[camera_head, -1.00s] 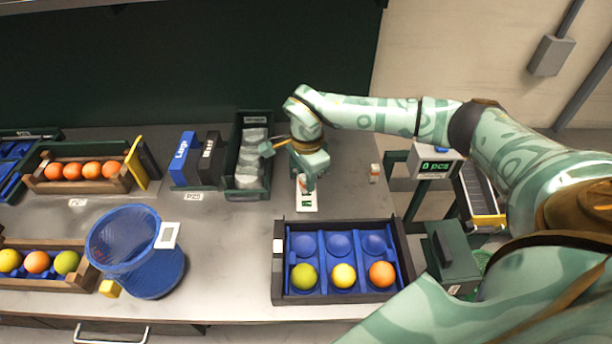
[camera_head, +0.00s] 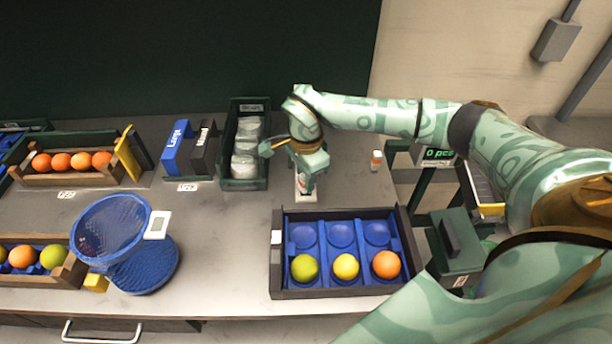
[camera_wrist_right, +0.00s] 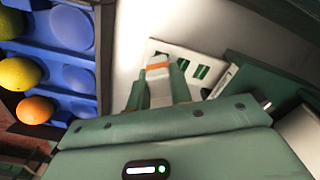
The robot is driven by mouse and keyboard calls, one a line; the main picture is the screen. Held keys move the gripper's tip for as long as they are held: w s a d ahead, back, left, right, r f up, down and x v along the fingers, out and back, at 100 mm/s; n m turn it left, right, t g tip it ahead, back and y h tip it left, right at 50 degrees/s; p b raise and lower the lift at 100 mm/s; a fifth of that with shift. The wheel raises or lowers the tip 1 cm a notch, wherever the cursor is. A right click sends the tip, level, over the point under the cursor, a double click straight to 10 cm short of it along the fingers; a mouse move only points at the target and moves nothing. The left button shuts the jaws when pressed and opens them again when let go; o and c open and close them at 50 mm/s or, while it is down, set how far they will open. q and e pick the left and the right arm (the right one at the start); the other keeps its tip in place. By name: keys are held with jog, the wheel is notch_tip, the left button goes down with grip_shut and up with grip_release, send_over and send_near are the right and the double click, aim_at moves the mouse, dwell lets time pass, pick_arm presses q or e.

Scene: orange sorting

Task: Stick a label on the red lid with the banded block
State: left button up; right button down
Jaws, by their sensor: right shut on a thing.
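My right gripper (camera_head: 305,184) points down at the bench behind the blue tray. In the right wrist view its fingers (camera_wrist_right: 157,84) are shut on a pale block with an orange band (camera_wrist_right: 158,66). A white label card (camera_wrist_right: 209,57) with dark green labels lies beside and under the block. The card also shows below the gripper in the head view (camera_head: 306,197), partly hidden by the hand. I cannot tell whether the block touches it. I see no red lid in either view. My left gripper is not in view.
A dark tray (camera_head: 272,262) with blue cups and three fruits stands in front of the gripper. A green crate (camera_head: 243,184) of wrapped items is left of it. A small orange-topped container (camera_head: 376,160) stands to the right. A blue mesh basket (camera_head: 150,265) stands left.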

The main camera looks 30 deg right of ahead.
jog(key=shift+f, duration=0.5)
dwell(0.5)
jog(key=shift+f, duration=0.1)
dwell(1.1)
jog(key=shift+s, duration=0.1)
notch_tip(320, 180, up, 7)
jog(key=p, duration=0.6)
jog(key=shift+a, duration=0.1)
